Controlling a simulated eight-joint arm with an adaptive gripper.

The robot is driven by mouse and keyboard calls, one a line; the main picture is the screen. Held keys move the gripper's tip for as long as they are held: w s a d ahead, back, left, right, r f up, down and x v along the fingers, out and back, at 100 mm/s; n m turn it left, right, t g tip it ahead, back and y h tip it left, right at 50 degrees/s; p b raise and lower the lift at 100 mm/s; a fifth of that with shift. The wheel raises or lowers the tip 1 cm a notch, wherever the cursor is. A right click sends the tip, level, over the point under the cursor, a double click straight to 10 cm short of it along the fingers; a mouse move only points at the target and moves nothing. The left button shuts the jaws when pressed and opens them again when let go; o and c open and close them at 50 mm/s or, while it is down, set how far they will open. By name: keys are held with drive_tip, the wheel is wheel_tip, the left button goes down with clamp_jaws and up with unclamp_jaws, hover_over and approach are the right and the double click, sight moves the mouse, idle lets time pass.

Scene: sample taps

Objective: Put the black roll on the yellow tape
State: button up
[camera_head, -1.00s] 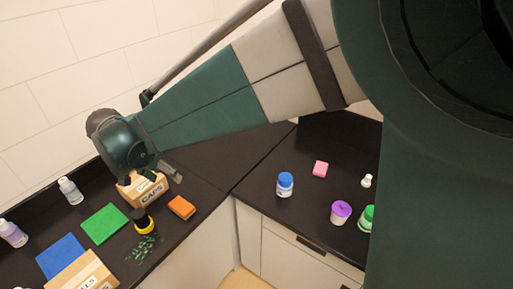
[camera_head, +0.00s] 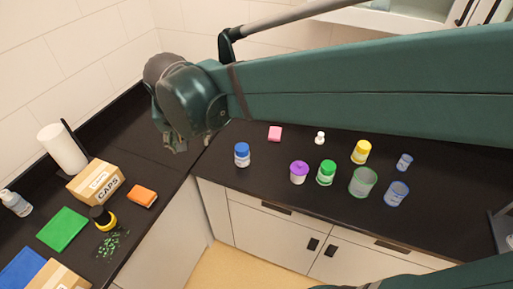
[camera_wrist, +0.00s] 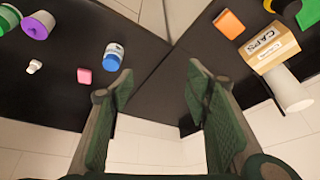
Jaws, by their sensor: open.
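The black roll (camera_head: 98,212) is a short dark cylinder on the left counter in the head view. The yellow tape (camera_head: 109,224) shows as a yellow ring directly below it. The roll appears to sit on top of the tape, and the two overlap in this view. In the wrist view they are small and cut off at the top right edge. My gripper (camera_head: 174,143) is above the counter near the inner corner, well away from both. In the wrist view my gripper (camera_wrist: 159,82) has its fingers spread wide with nothing between them.
The CAPS box (camera_head: 96,182), an orange block (camera_head: 142,196) and a green mat (camera_head: 62,229) surround the pair, with green bits (camera_head: 112,245) in front. A white roll (camera_head: 62,149) stands behind. A blue-capped bottle (camera_head: 242,154) and several jars stand on the right counter.

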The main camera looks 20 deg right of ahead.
drive_tip(key=s+d+f+n+t, duration=0.1)
drive_tip(key=s+d+n+t, duration=0.1)
drive_tip(key=s+d, duration=1.2)
drive_tip(key=d, duration=0.3)
drive_tip(key=shift+s+d+f+y, duration=0.2)
drive_tip(key=shift+s+f+y, duration=0.05)
drive_tip(key=shift+f+y, duration=0.1)
drive_tip(key=shift+f, duration=0.15)
